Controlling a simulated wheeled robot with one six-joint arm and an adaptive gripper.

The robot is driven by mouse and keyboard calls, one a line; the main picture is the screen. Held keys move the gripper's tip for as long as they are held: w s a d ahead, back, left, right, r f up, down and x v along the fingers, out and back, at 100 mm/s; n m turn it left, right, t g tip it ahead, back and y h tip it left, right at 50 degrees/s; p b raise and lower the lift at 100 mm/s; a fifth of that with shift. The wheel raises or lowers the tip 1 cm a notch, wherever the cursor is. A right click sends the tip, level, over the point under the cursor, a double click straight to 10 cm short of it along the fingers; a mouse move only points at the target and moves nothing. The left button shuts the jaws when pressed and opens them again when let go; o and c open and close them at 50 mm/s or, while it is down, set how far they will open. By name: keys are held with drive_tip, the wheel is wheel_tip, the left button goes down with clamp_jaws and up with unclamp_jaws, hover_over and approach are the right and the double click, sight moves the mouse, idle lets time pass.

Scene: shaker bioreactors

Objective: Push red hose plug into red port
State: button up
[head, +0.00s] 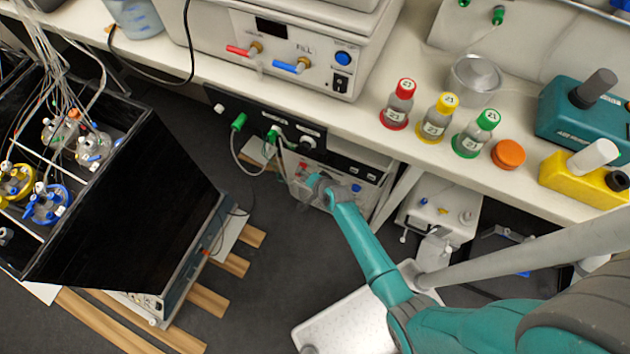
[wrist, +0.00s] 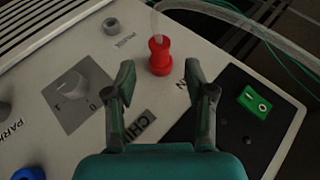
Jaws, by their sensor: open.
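The red hose plug (wrist: 160,56) shows in the wrist view with a clear hose rising from its top. It stands at the light panel of a machine, beyond and between my fingertips. The red port is not seen apart from the plug, and I cannot tell how deep the plug sits. My gripper (wrist: 160,78) is open, with one finger on each side of the plug's line and a gap to both. In the head view my gripper (head: 308,186) is at the front of the machine (head: 338,172) under the bench, with a small red spot beside it.
The panel has a grey knob (wrist: 72,88), a green switch (wrist: 254,102), a blue part (wrist: 29,173) and a grey port (wrist: 111,26). Hoses cross the wrist view's upper right. A black box (head: 130,205) stands left; red, yellow and green capped bottles (head: 398,104) stand on the bench.

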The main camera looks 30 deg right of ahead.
drive_tip(key=v, duration=0.8)
drive_tip(key=shift+s, duration=0.1)
